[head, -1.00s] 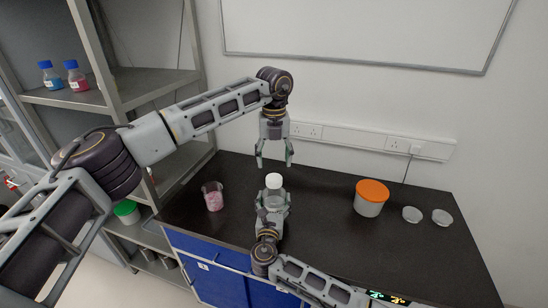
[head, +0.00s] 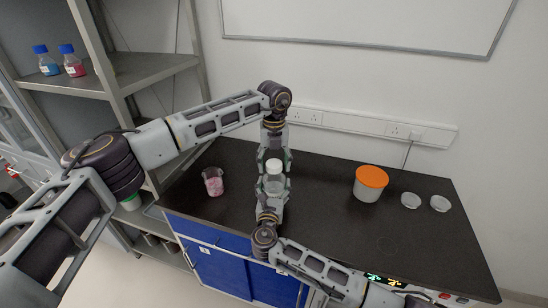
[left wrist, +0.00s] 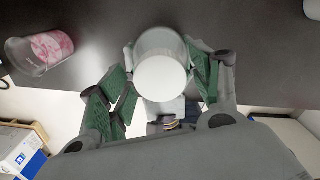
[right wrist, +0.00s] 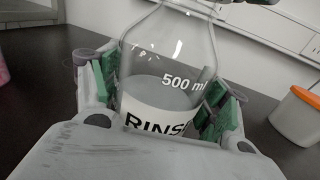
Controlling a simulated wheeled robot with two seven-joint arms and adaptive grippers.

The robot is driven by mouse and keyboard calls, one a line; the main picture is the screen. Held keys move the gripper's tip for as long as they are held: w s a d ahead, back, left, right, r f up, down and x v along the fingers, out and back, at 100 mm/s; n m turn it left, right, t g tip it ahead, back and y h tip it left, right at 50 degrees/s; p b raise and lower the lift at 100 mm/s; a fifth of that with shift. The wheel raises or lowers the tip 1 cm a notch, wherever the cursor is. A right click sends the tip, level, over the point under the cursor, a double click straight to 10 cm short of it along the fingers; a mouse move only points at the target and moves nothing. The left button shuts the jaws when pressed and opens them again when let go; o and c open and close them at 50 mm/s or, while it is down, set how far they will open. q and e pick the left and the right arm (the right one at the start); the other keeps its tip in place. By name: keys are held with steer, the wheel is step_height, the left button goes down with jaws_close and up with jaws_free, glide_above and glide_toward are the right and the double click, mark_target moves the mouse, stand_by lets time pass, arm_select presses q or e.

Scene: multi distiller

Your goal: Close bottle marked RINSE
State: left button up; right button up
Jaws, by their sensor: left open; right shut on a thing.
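The clear RINSE bottle (head: 274,185) stands upright over the black bench, with liquid in its lower part. Its RINSE label (right wrist: 155,120) faces the right wrist camera. A round white cap (left wrist: 160,78) sits on top of the bottle neck; it also shows in the head view (head: 274,163). My right gripper (head: 271,198) is shut on the bottle's body. My left gripper (left wrist: 162,82) points down from above, open, with its green-padded fingers on either side of the cap, with gaps visible. Whether the cap is tight cannot be told.
A beaker with pink contents (head: 213,182) stands left of the bottle. A tub with an orange lid (head: 370,184) and two small glass dishes (head: 411,201) stand to the right. Shelves (head: 110,75) rise at the left. The bench between bottle and tub is clear.

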arm_select(q)
steer(key=shift+f, duration=0.1)
steer(key=c, duration=1.1)
steer(key=shift+m, duration=2.3)
steer(key=m, duration=1.3)
steer(key=o, duration=1.2)
